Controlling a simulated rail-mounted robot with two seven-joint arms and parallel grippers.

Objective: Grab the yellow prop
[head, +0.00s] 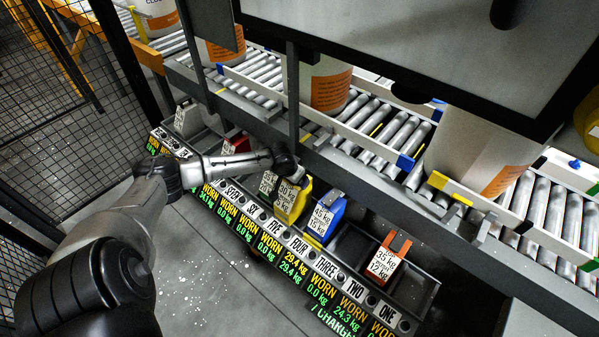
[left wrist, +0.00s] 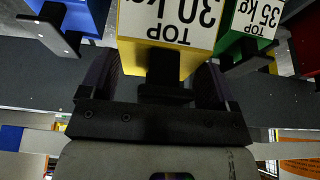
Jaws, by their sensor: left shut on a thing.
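The yellow prop (head: 294,205) stands in the slotted rack (head: 348,247), between a green prop (head: 268,184) and a blue prop (head: 325,217). It carries a white label, reading "30 kg TOP" in the left wrist view (left wrist: 171,52). My left gripper (head: 287,168) is at the prop's top end in the head view. The exact contact is dark and hard to make out. My right gripper is not in view.
A red prop (head: 236,146) and an orange prop (head: 391,254) stand in other slots. A grey rail (head: 400,193) and roller conveyor (head: 375,130) with white pails (head: 470,150) lie behind the rack. A vertical post (head: 293,95) rises close behind my left gripper. A mesh fence (head: 85,130) stands at left.

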